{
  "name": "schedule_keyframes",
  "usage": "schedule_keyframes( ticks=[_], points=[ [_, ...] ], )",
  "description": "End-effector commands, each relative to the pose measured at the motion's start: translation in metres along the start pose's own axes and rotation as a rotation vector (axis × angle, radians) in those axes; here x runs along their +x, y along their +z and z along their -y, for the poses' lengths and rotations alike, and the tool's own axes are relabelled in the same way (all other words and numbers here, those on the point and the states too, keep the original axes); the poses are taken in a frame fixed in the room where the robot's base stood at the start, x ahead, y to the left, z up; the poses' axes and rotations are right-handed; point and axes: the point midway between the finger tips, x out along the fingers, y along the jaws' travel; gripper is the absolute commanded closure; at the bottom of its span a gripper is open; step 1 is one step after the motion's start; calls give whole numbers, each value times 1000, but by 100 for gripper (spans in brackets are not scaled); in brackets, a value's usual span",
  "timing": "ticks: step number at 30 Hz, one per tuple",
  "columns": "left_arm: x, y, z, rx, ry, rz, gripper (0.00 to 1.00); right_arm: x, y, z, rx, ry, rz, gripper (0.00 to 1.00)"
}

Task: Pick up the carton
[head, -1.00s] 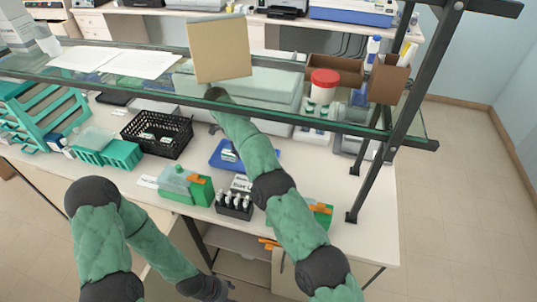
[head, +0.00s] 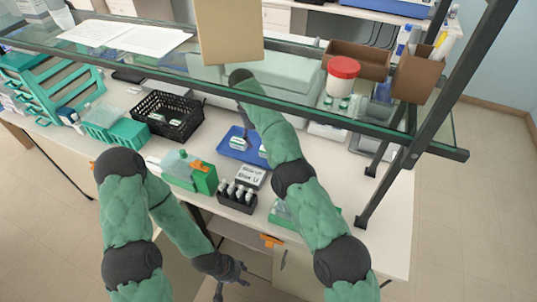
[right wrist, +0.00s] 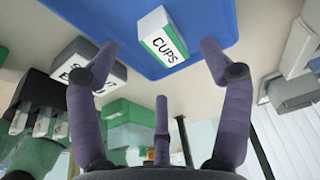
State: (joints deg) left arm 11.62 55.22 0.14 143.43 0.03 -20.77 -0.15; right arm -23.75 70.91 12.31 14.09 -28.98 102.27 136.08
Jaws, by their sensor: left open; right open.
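A small white carton with a green band and the word CUPS (right wrist: 163,38) lies on a blue tray (right wrist: 95,12) in the right wrist view. My right gripper (right wrist: 159,66) is open, its purple fingers spread on either side of the carton without visibly gripping it. In the head view the blue tray (head: 232,152) is on the bench, with small white-and-green cartons on it, partly hidden by my right arm and the shelf. My left gripper (head: 236,276) is open and empty, low in front of the bench edge.
A glass shelf (head: 215,75) with a dark frame spans above the bench. A black basket (head: 167,116), a green-and-white box (head: 190,172), a black vial rack (head: 237,196) and a labelled white box (head: 250,177) stand near the tray.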

Motion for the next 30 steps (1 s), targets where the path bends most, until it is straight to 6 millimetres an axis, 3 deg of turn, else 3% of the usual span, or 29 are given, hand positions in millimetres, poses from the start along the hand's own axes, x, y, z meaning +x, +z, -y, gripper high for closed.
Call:
schedule_keyframes(
  ticks=[12,23,30],
  points=[
    [30,-1,11,0,0,0,51,44,-3,-2,0,1,-1,21],
    [31,-1,11,0,0,0,51,49,-4,-2,-1,0,0,21],
    [31,-1,11,0,0,0,51,49,-3,-2,-1,1,0,77]
  ],
)
